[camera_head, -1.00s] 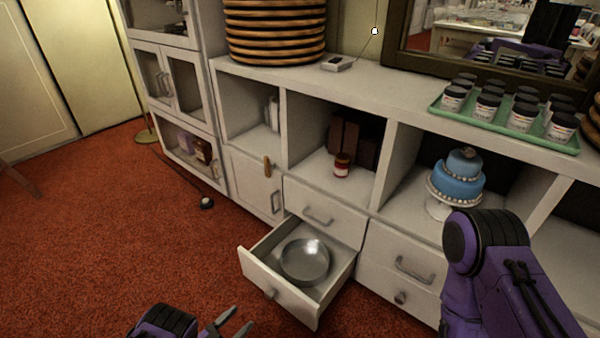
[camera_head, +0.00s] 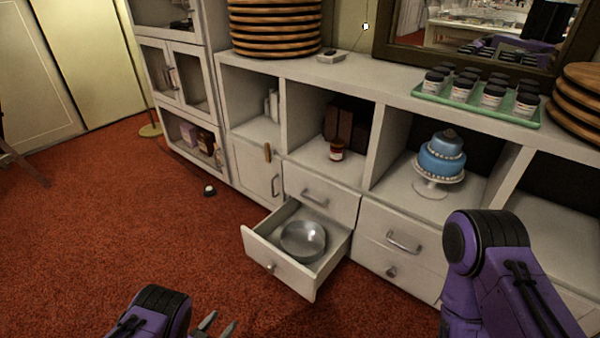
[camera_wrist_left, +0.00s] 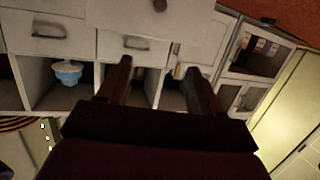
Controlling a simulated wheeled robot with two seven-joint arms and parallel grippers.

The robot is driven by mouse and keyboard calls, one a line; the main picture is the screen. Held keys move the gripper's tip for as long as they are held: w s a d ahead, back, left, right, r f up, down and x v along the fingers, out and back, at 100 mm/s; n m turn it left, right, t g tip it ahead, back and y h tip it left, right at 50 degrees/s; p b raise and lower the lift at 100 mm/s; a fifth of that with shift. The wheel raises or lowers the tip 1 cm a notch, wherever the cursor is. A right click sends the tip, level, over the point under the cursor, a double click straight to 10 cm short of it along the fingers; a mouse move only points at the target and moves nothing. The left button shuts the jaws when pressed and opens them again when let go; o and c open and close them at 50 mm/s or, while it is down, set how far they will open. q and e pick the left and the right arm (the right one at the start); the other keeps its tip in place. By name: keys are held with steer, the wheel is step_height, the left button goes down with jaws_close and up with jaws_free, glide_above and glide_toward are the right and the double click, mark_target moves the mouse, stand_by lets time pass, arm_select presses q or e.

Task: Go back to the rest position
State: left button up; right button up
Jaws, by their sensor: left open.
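My left gripper (camera_head: 218,324) is at the bottom edge of the head view, over the red carpet and left of the open drawer (camera_head: 283,275). Its two fingers are apart with nothing between them. In the left wrist view, the gripper (camera_wrist_left: 158,68) also shows open and empty, pointing toward the cabinet, which appears upside down. A round metal pan (camera_head: 303,240) lies in the open drawer, apart from the gripper. My right arm shows at the lower right of the head view, but its gripper is out of view.
The white cabinet (camera_head: 400,245) runs across the right side. A blue tiered cake (camera_head: 441,160) on a stand and a small red jar (camera_head: 337,150) sit in its cubbies. A green tray (camera_head: 470,102) of jars is on top. Red carpet (camera_head: 110,220) is clear at left.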

arm_select(q)
steer(key=s+a+r+n+g+y, duration=0.1)
steer(key=s+a+n+g+y, duration=0.3)
steer(key=s+a+n+y, duration=0.4)
steer(key=s+d+r+n+g+y, duration=0.1)
steer(key=s+r+n+g, duration=0.15)
steer(key=s, duration=0.55)
steer(key=s+d+r+n+g+y, duration=0.1)
steer(key=s+r+g, duration=0.3)
steer(key=s, duration=0.4)
step_height(320, 180, down, 11)
steer(key=s+b, duration=0.2)
steer(key=b, duration=0.9)
step_height(320, 180, up, 38)
steer(key=w+p, duration=0.1)
steer(key=p, duration=3.7)
steer(key=shift+w+a, duration=0.15)
steer(key=shift+a, duration=0.1)
steer(key=shift+g, duration=0.25)
